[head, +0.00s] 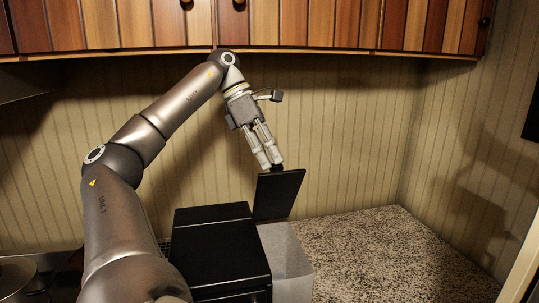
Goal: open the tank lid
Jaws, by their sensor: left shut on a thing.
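The tank lid (279,196) is a flat black panel, standing steeply tilted up from the tank. The tank (290,265) is a grey, see-through-looking box at the right side of a black machine (215,243). My left gripper (271,166) comes from above and is shut on the lid at its upper edge, where a small dark part shows by the fingertips. The fingertips hide part of this contact. The inside of the tank is hard to make out. My right gripper is not in view.
Wooden cabinets (330,24) with a lower edge hang above my left arm. The speckled counter (365,250) to the right of the tank is clear. The striped wall (345,130) stands close behind. A metal pot-like item (18,275) sits at the lower left.

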